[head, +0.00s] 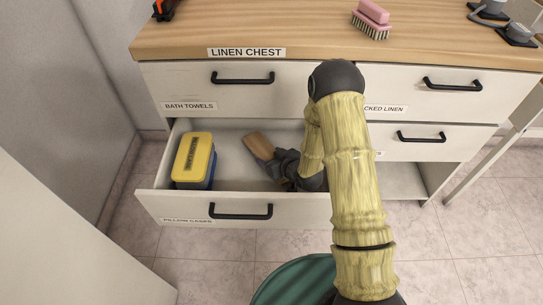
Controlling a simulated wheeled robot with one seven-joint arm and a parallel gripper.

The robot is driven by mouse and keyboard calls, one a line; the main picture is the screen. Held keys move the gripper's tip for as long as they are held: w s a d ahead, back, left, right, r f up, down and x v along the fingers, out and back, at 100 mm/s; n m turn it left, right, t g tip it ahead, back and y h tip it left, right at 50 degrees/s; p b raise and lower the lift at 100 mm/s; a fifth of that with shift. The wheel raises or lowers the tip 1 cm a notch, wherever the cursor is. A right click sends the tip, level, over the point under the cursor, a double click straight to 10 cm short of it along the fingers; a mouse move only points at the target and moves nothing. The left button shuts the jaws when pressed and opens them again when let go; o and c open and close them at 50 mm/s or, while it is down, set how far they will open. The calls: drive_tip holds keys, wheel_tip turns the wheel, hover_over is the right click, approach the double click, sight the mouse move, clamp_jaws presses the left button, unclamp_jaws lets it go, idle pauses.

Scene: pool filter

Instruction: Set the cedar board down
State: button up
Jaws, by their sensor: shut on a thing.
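The cedar board (257,144) is a small flat brown piece of wood, tilted in the picture, over the open drawer (227,132) of the linen chest. My gripper (271,161) is shut on its lower right end, inside the drawer's outline. I cannot tell whether the board touches the drawer floor. My arm hides the right part of the drawer.
A yellow-topped blue box (195,157) stands in the drawer's left part. The drawer floor between it and the board looks clear. The chest top (250,25) holds a pink brush (372,18). A green round container (293,283) stands below the drawer front.

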drive_tip(key=shift+f, duration=0.35)
idle(0.5)
drive_tip(key=o, duration=1.1)
drive_tip(key=shift+r, duration=0.1)
wheel_tip(320, 180, up, 10)
drive_tip(key=p, duration=0.3)
